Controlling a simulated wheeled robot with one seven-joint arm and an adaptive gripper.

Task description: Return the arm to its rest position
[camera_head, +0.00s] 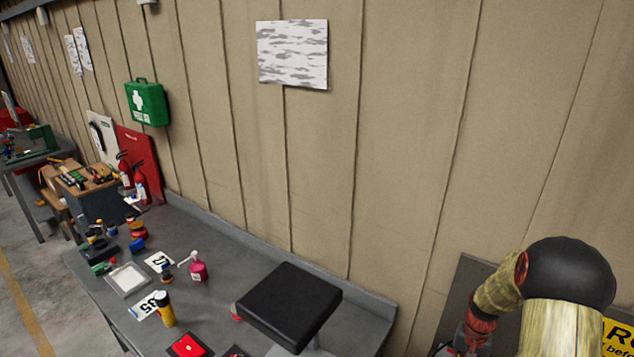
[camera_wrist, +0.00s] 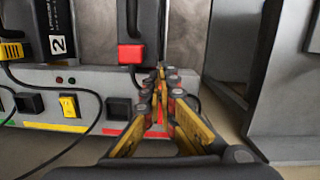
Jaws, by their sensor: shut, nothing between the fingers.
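My gripper (camera_wrist: 160,78) is shut and empty in the wrist view, its yellow and red fingers drawn together. They point at a grey charger panel (camera_wrist: 30,85) with black sockets and a lit yellow switch (camera_wrist: 69,105). I cannot tell whether the fingertips touch it. In the head view my arm stands at the lower right. Its black joint and yellowish links show, and its far end is partly cut off by the bottom edge.
Behind the panel stand a black unit labelled 2 (camera_wrist: 58,42) and a device with a red block (camera_wrist: 131,53). Cables hang in front. In the head view a grey bench (camera_head: 235,262) holds a black padded seat (camera_head: 289,305), a pink spray bottle (camera_head: 198,268) and a yellow can (camera_head: 165,310).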

